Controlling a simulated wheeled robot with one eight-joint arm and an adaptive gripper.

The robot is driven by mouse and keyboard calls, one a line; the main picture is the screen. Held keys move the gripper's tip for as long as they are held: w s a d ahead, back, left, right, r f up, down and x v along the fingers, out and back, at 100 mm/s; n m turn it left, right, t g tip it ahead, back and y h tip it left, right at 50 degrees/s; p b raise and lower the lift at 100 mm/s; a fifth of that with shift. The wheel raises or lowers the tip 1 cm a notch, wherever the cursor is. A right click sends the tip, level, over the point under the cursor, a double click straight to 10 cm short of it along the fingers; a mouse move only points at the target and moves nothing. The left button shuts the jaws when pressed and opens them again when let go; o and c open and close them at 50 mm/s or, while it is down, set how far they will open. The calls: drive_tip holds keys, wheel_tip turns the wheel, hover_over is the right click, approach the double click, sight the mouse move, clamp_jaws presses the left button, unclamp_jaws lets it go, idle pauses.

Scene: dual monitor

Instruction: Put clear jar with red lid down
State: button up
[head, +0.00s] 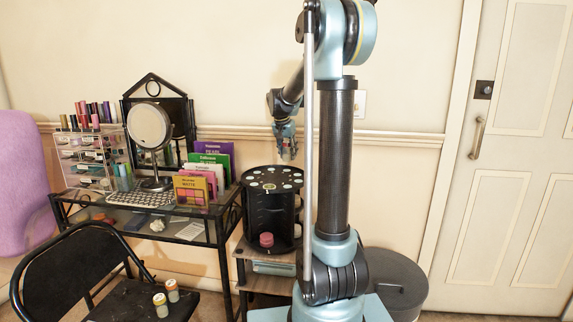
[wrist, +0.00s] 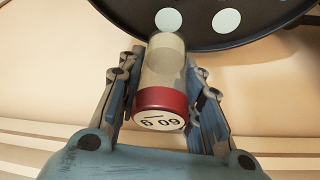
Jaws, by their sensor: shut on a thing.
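My gripper (wrist: 162,105) is shut on the clear jar with red lid (wrist: 166,65), with one finger on each side of it. In the wrist view, the red lid (wrist: 161,102) with its white printed label faces the camera, and the pale, see-through body points away. The jar's far end overlaps the rim of a round black top with white dots (wrist: 195,38); I cannot tell whether they touch. In the head view, my gripper (head: 287,140) points down above the black round organizer (head: 272,180). The jar is too small or hidden to make out there.
Left of the organizer, a black desk holds a round mirror (head: 150,125), coloured palettes (head: 192,188) and a clear drawer box (head: 85,160). Two small jars (head: 166,298) stand on the black chair (head: 75,275). A grey bin (head: 395,280) stands at right, before the door.

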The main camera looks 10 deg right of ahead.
sight(288, 160)
drive_tip(key=shift+f, duration=2.1)
drive_tip(key=o, duration=1.1)
drive_tip(key=shift+c, duration=0.2)
